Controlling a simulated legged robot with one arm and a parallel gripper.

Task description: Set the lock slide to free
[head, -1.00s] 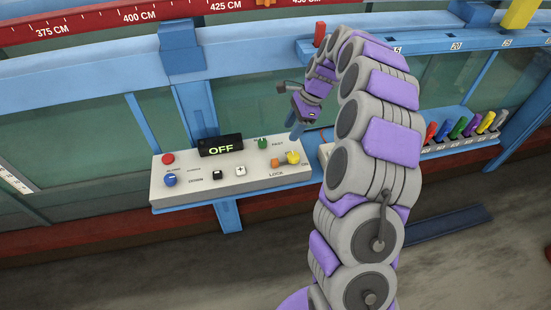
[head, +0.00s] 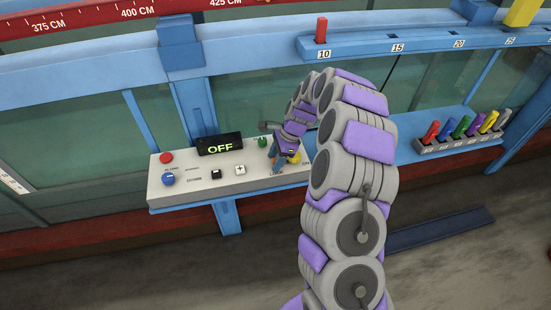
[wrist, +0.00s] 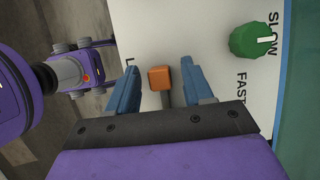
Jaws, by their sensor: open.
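The lock slide's orange knob (wrist: 160,78) shows in the wrist view on the white control panel (wrist: 215,40). It sits in a short dark slot. My gripper (wrist: 160,90) is open, with one blue finger on each side of the orange knob and small gaps between. In the head view my gripper (head: 278,165) is over the right end of the panel (head: 200,193) and hides the orange knob there. The LOCK lettering is mostly covered.
The panel carries a green knob (wrist: 250,41) marked SLOW and FAST, a red button (head: 166,157), a blue knob (head: 168,179), a black switch (head: 216,174), a white switch (head: 240,169) and a display (head: 220,145) reading OFF.

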